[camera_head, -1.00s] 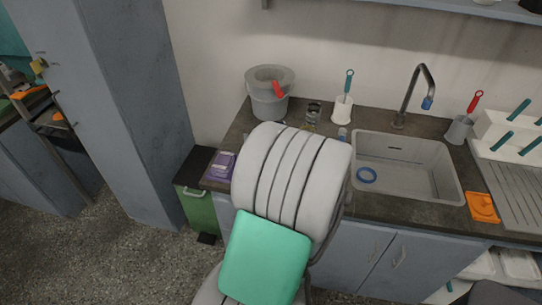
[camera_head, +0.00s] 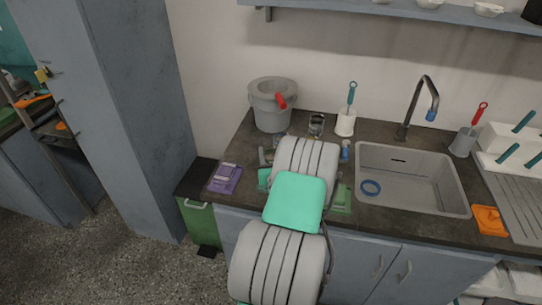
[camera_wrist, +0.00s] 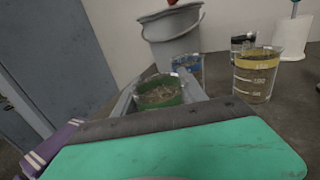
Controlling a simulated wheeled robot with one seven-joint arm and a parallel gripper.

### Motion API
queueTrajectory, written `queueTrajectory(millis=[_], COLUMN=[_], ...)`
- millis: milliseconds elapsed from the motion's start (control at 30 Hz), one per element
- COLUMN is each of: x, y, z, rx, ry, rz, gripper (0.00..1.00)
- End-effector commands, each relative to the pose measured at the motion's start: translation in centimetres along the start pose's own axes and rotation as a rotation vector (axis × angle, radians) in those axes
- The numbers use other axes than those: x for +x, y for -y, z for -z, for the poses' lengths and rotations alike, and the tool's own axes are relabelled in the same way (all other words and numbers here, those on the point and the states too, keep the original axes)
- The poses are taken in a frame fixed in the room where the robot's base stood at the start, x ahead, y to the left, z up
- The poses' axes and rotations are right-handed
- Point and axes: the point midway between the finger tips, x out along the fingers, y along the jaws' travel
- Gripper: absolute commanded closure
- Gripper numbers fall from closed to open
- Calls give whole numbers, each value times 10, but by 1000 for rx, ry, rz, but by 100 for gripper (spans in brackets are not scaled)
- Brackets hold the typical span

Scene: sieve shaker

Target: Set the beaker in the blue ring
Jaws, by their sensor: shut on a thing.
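My gripper (camera_wrist: 158,86) is shut on a clear beaker with a green band (camera_wrist: 162,93), which looks upright between the grey fingers in the wrist view. My arm hides this beaker in the head view. The blue ring (camera_head: 370,194) lies on the floor of the sink, to the right of my arm, with nothing inside it. A beaker with a yellow band (camera_wrist: 257,75) stands on the counter to the right of my gripper. A glass vessel with blue on it (camera_wrist: 188,67) stands just beyond the held beaker, partly hidden by it.
A grey bucket (camera_head: 272,112) stands at the back left, with a dark-topped jar (camera_head: 316,126) and a white brush holder (camera_head: 345,123) right of it. The sink (camera_head: 462,210) has a tall tap (camera_head: 402,128) behind it. A purple item (camera_head: 225,178) lies at the counter's left.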

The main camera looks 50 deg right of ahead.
Motion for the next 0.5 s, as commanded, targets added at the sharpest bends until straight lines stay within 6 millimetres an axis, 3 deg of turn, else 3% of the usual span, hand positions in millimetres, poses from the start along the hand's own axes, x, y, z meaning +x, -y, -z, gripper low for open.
queueTrajectory(millis=[367,400,500], x=[0,0,0], y=[0,0,0], z=[8,8,7], rx=[0,-1,-1], ry=[3,3,3], rz=[0,0,0], gripper=[92,50,42])
